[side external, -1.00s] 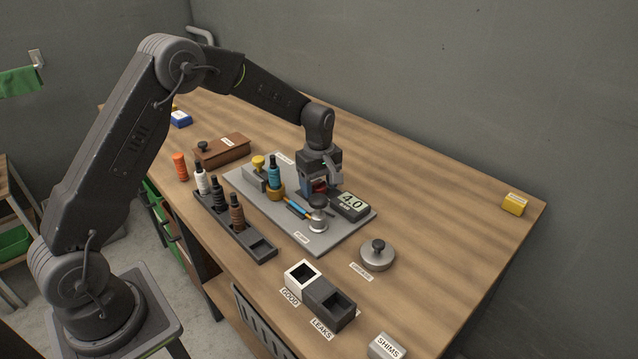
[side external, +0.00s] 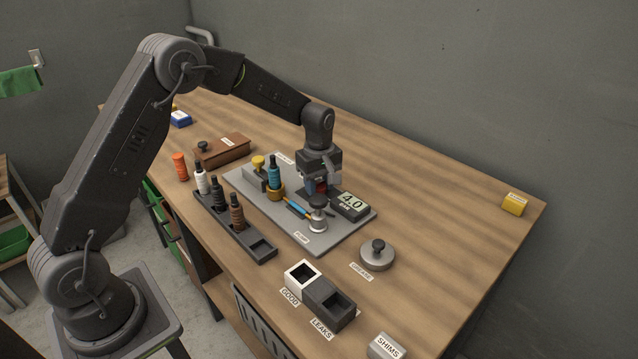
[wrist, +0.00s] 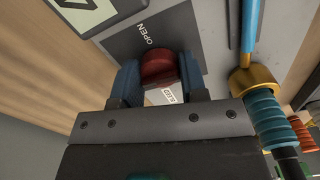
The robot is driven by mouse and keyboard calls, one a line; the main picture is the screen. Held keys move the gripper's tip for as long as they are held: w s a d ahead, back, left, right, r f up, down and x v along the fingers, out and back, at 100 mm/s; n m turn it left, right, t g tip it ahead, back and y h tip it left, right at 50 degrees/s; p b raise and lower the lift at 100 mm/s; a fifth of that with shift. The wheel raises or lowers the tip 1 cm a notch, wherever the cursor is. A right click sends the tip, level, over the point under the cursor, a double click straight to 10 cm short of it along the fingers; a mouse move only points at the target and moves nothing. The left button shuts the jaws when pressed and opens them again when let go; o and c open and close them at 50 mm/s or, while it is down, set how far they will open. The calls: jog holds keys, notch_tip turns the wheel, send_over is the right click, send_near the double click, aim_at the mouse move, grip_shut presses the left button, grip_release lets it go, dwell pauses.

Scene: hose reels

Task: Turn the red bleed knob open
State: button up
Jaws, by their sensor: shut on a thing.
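The red bleed knob (wrist: 158,65) sits between my blue fingertips in the wrist view. A dark plate (wrist: 128,42) marked OPEN lies beside it, and a white label behind it is partly hidden. My gripper (wrist: 159,72) is shut on the knob, one finger on each side. In the side view my gripper (side external: 319,186) points down over the grey base board (side external: 335,240), and only a little of the red knob (side external: 321,188) shows. The gauge (side external: 352,204) next to it reads 4.0 BAR.
A blue-and-black reel (side external: 274,173) stands in a gold cup (side external: 276,193) left of my gripper. The pump (side external: 318,217) stands just in front. A dark rack (side external: 235,228) holds several reels. The right side of the bench (side external: 440,220) is mostly clear.

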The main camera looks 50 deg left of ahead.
aim_at(318, 183)
jog(key=m, duration=0.4)
jog(key=shift+m, duration=0.3)
jog(key=m, duration=0.3)
jog(key=shift+m, duration=0.3)
jog(key=m, duration=0.4)
jog(key=shift+r+m, duration=0.1)
jog(key=shift+m, duration=2)
jog(key=o, duration=0.9)
notch_tip(318, 183, up, 14)
jog(key=shift+f, duration=0.1)
